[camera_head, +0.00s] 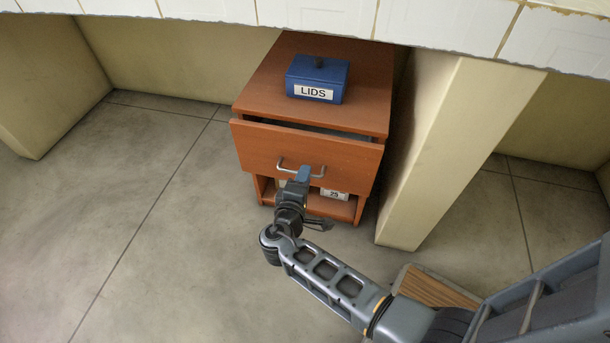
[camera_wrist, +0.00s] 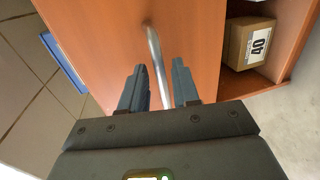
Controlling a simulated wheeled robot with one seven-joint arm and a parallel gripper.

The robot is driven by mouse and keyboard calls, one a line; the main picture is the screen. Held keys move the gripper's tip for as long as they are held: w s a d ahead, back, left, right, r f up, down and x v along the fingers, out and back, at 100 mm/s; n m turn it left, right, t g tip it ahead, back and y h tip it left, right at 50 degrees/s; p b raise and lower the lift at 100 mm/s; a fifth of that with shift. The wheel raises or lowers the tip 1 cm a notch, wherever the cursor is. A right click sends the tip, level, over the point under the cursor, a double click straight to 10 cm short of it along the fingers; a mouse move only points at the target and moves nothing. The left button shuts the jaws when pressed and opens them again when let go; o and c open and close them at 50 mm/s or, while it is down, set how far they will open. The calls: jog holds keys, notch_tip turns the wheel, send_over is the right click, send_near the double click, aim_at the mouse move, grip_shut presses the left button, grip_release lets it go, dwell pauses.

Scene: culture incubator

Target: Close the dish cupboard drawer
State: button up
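The orange-brown wooden dish cupboard (camera_head: 372,85) stands against the wall in the head view. Its drawer (camera_head: 258,142) sticks out a little, with a dark gap behind the top of its front. The drawer's silver bar handle (camera_head: 283,168) also shows in the wrist view (camera_wrist: 155,50). My gripper (camera_head: 303,175) is at the handle in front of the drawer. In the wrist view its two fingers (camera_wrist: 160,85) are apart, with the bar in the gap between them. I cannot tell whether either finger touches the bar.
A blue box marked LIDS (camera_head: 317,78) sits on the cupboard top. A beige pillar (camera_head: 425,150) stands close on the right. The tiled floor (camera_head: 150,230) on the left is clear.

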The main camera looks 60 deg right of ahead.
jog(key=shift+x, duration=1.1)
grip_shut()
